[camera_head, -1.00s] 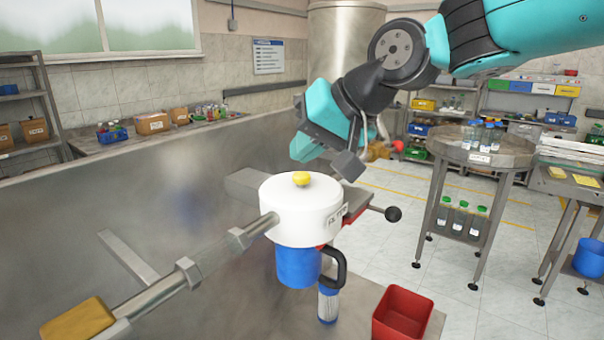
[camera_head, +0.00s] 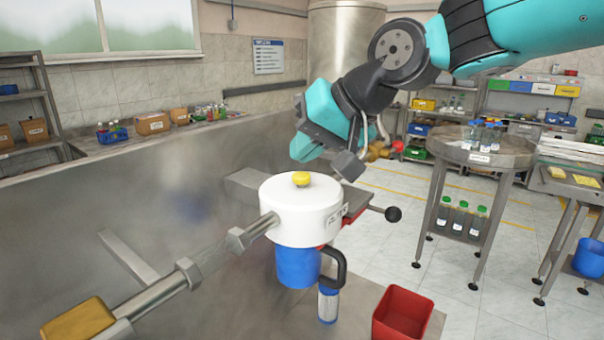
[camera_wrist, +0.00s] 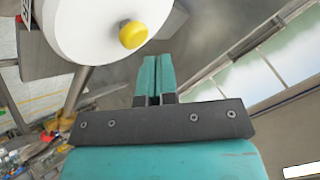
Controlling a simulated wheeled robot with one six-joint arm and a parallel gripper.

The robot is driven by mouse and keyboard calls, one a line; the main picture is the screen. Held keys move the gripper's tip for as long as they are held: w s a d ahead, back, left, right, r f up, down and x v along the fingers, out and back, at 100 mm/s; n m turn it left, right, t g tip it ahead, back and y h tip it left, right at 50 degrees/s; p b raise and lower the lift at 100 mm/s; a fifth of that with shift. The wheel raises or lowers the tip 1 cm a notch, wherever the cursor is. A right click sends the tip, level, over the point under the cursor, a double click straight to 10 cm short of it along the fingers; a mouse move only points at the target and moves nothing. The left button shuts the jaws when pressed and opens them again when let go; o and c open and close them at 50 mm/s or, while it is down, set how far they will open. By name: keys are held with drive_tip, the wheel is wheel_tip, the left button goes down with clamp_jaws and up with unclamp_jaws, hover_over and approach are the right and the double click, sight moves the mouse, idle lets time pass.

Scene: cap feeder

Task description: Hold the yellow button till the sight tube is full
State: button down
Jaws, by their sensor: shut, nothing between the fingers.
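The yellow button (camera_head: 301,179) sits on top of the white round housing (camera_head: 290,225). In the wrist view the yellow button (camera_wrist: 132,35) stands out from the white face, left of my fingers. My gripper (camera_head: 304,152) is above the button in the head view and apart from it. In the wrist view my gripper (camera_wrist: 156,66) has its two teal fingers together, with nothing between them. A small upright cylinder (camera_head: 328,305), possibly the sight tube, stands below the housing beside a blue cup (camera_head: 297,268) with a black handle. Its fill level is too small to tell.
A metal rod with a yellow block (camera_head: 78,321) runs out to the lower left. A red bin (camera_head: 402,313) stands at the lower right. A black ball knob (camera_head: 393,214) sticks out right of the housing. A round steel table (camera_head: 480,150) holds bottles farther right.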

sight(304, 173)
drive_tip(key=shift+f+b, duration=0.35)
drive_tip(key=shift+f, duration=0.1)
drive_tip(key=shift+f+b, duration=0.4)
drive_tip(key=shift+f, duration=0.1)
idle(0.6)
drive_tip(key=shift+r, duration=0.15)
idle(1.1)
drive_tip(key=shift+r+p, duration=0.8)
wheel_tip(304, 173, up, 5)
drive_tip(key=p, duration=0.4)
drive_tip(key=shift+r, duration=0.1)
